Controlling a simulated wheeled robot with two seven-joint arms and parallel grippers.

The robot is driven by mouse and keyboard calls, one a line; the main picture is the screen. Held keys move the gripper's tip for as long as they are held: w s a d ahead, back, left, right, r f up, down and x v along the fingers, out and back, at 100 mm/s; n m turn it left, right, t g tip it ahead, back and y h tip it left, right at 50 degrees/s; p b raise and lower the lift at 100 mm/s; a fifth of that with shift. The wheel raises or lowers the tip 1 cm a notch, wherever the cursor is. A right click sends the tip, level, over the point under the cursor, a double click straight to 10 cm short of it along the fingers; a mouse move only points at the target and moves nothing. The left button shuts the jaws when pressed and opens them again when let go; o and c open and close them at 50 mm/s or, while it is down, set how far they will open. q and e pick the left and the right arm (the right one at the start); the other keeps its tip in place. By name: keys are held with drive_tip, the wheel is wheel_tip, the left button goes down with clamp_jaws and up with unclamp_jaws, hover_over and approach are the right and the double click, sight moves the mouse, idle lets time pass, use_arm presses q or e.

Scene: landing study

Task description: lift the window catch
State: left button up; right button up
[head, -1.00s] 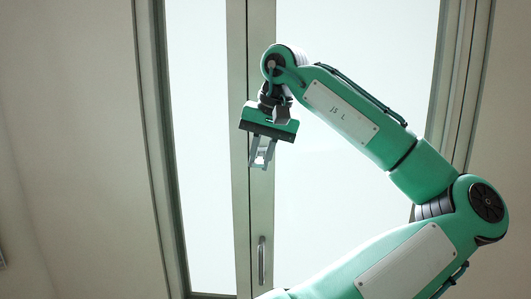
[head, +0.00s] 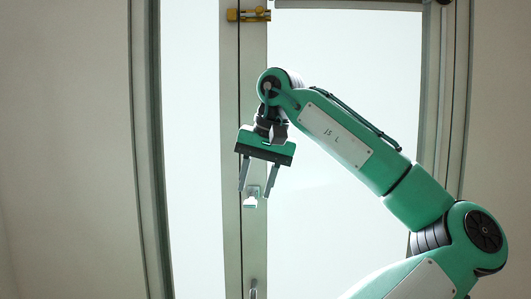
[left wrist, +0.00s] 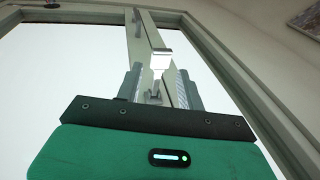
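The window catch (head: 250,201) is a small pale silver piece on the grey window post. It also shows in the left wrist view (left wrist: 160,60), bright and between my fingers in the picture. My left gripper (head: 257,191) is open, its two fingers spread and pointing down. Its tips stand just above the catch's bright lower end, one to each side in the picture. I see no clear contact, and the depth between them is hard to judge. In the left wrist view the gripper (left wrist: 158,84) is open too. My right gripper is not in view.
A yellow brass-like fitting (head: 248,15) sits higher on the same post. An upright handle (head: 253,289) is below the catch, partly cut off. Bright glass panes (head: 340,90) lie on both sides. A plain wall (head: 65,150) stands at left.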

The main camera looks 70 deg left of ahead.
use_arm(q)
drive_tip(key=b+v, duration=0.1)
drive_tip(key=v, duration=0.9)
drive_tip(key=shift+r+b, duration=0.2)
drive_tip(key=shift+b, duration=0.1)
drive_tip(key=shift+w+d, duration=0.1)
